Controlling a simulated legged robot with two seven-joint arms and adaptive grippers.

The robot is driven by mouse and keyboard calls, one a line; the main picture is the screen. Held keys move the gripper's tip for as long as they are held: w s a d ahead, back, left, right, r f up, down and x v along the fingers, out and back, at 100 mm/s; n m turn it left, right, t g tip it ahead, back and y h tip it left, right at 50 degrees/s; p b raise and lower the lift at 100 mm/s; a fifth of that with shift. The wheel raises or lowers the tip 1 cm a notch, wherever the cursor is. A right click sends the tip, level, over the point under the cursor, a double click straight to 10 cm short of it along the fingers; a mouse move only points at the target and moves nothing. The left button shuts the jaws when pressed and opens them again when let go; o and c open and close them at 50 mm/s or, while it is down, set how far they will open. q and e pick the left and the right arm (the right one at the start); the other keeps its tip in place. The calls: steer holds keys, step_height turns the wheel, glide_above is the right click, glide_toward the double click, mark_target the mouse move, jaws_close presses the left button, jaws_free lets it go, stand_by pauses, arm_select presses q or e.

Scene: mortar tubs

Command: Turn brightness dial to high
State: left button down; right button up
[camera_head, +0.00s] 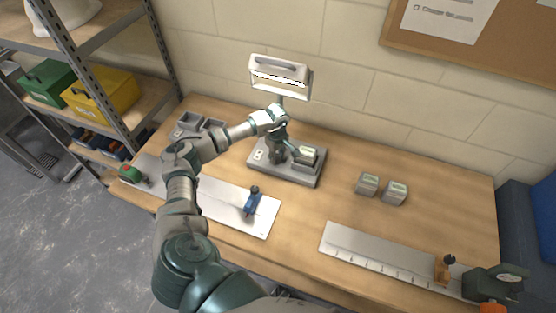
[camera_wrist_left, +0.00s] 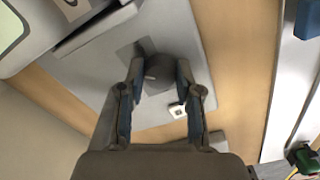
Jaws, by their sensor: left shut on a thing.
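The brightness dial (camera_wrist_left: 158,68) shows in the left wrist view as a dark round knob on a grey base plate (camera_wrist_left: 92,72). My left gripper (camera_wrist_left: 159,76) has a finger on each side of it and is shut on it. In the head view, my left gripper (camera_head: 277,152) reaches down to the base (camera_head: 291,175) of a lamp, and it mostly hides the dial there. The lamp head (camera_head: 280,76) stands behind, with a bright white strip. The dial's marks and its setting cannot be read. My right gripper is not in view.
A green-grey block (camera_head: 305,156) sits on the base right of the gripper. Two small blocks (camera_head: 367,184) (camera_head: 395,192) stand further right. A blue clamp (camera_head: 253,201) lies on a pale board (camera_head: 222,205) in front. The table's middle is clear.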

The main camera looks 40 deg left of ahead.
arm_select(q)
steer(key=m+b, duration=0.1)
steer(key=m, duration=0.1)
steer(key=shift+s+a+f+m+b, duration=0.15)
steer(key=shift+f+m+b, duration=0.1)
steer(key=shift+m+b, duration=0.15)
steer(key=shift+r+m+b, duration=0.1)
steer(key=shift+m+b, duration=0.75)
steer(key=shift+m, duration=0.95)
steer(key=c, duration=0.8)
jaws_free()
steer(key=shift+o, duration=0.2)
steer(key=shift+w, duration=0.2)
